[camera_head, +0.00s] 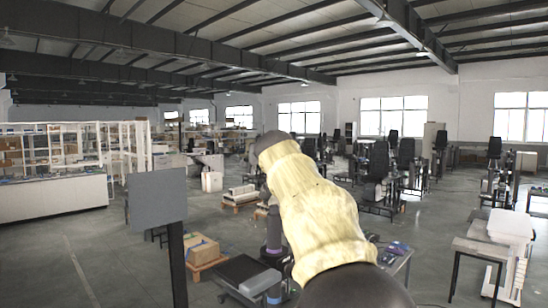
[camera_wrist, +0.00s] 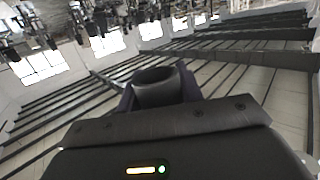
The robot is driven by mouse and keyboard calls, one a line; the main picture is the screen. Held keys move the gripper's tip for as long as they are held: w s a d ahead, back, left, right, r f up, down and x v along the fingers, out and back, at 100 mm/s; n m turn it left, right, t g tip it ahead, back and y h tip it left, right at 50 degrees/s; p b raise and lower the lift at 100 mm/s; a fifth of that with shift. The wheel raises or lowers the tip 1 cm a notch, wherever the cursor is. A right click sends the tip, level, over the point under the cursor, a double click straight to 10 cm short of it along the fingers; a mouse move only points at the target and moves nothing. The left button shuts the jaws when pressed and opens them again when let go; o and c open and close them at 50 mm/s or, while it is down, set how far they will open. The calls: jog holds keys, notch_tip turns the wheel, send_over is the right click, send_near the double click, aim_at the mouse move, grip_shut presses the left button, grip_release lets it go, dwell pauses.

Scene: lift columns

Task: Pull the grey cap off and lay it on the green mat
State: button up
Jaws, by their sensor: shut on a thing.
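My gripper (camera_wrist: 157,86) shows in the wrist view with a dark finger on each side. It is shut on a dark grey, round, hollow piece that looks like the cap (camera_wrist: 160,96). The cap's open rim faces away from the gripper and its inside looks dark and empty. Nothing is seen attached to the cap, and only the hall and roof beams show behind it. In the head view my arm's pale yellow sleeve fills the middle, and I cannot make out the gripper or cap there. I see no green mat in either view.
A grey panel (camera_head: 157,198) on a dark post stands at the left. A low dark surface (camera_head: 240,272) with a grey item lies beside my arm. White tables (camera_head: 484,248) stand at the right. Open floor lies at the lower left.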

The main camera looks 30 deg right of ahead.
jog(key=shift+r+p, duration=0.75)
jog(key=shift+r, duration=1.15)
jog(key=shift+f, duration=0.1)
